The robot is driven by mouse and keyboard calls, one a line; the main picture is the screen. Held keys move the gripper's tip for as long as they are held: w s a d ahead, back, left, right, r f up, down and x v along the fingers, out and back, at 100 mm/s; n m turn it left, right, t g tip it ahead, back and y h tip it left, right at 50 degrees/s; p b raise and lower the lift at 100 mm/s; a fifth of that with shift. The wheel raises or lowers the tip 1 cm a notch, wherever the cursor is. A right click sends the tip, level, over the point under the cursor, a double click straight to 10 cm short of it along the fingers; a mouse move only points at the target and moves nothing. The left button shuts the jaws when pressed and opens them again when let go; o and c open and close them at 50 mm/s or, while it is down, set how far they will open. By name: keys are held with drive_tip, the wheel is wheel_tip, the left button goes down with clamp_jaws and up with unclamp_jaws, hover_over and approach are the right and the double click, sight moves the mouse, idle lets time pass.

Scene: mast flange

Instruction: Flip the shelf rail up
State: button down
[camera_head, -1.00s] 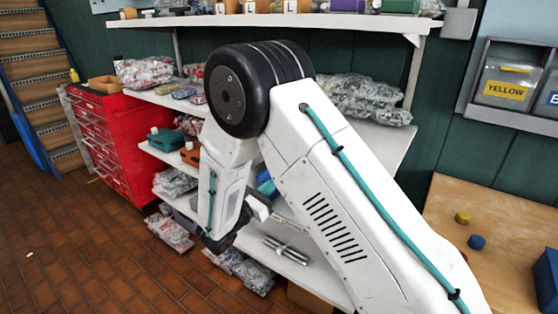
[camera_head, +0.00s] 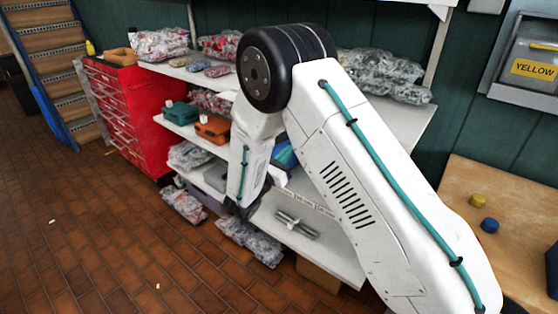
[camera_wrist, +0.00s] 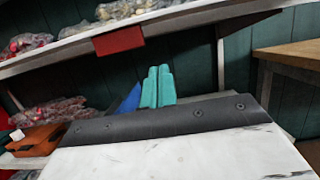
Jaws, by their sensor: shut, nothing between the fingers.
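In the head view a pale strip with small print (camera_head: 312,203) runs along a shelf's front edge, partly behind my arm. It looks like the shelf rail, but I cannot tell whether it is up or down. My gripper's teal fingers (camera_wrist: 157,87) are together and empty in the wrist view, below a white shelf (camera_wrist: 180,20) with a red tag (camera_wrist: 119,40) on its front edge. They do not visibly touch that edge. In the head view my arm hides the fingers. I cannot tell the distance between them and the strip.
An orange case (camera_head: 213,129) and a teal case (camera_head: 181,113) sit on the middle shelf. Metal tubes (camera_head: 297,225) lie on the lower shelf. A red drawer cabinet (camera_head: 135,115) stands left, a wooden table (camera_head: 500,180) right. The tiled floor (camera_head: 110,235) in front is mostly clear.

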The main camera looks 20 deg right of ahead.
wheel_tip(320, 180, up, 5)
drive_tip(key=w+d, duration=0.2)
drive_tip(key=shift+d, duration=0.4)
